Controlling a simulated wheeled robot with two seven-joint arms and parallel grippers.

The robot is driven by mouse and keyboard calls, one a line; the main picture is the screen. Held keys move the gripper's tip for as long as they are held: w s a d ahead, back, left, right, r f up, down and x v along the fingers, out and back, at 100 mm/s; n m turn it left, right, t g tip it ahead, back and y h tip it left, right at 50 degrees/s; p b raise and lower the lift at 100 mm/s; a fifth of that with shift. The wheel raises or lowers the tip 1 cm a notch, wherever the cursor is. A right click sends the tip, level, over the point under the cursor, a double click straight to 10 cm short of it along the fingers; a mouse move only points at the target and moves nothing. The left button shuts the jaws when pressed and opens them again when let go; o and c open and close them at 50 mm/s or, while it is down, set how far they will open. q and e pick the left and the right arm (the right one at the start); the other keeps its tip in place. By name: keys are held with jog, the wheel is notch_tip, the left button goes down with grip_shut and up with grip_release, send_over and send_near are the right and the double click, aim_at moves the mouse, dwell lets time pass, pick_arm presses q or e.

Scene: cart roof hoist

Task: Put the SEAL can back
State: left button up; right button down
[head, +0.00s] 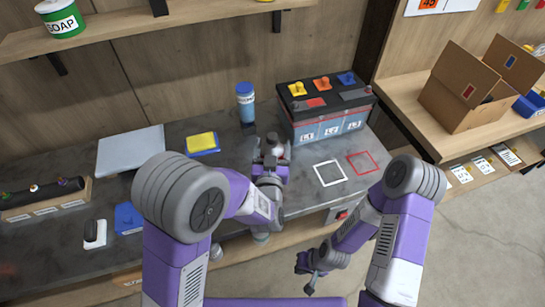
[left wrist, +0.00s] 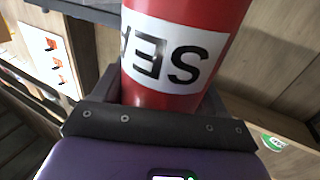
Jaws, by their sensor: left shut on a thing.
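The SEAL can (left wrist: 185,60) is a red can with a white label with dark letters, upside down in the left wrist view. My left gripper (left wrist: 160,112) is shut on it, with a dark finger on each side. In the head view my left gripper (head: 271,158) is over the workbench, in front of the battery, and the can is mostly hidden there by the gripper. My right gripper (head: 308,272) hangs low in front of the bench edge, over the floor; its jaws are too small to read.
A large battery (head: 325,128) and a blue can (head: 245,104) stand at the back of the bench. White (head: 330,162) and red (head: 363,153) square outlines lie bare at right. A green SOAP can (head: 60,20) stands on the upper shelf. An open carton (head: 460,110) is at right.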

pick_arm(q)
notch_tip(320, 180, down, 3)
jog(key=shift+f+b, duration=0.1)
jog(key=shift+b, duration=0.4)
jog(key=shift+f, duration=0.1)
jog(key=o, duration=1.3)
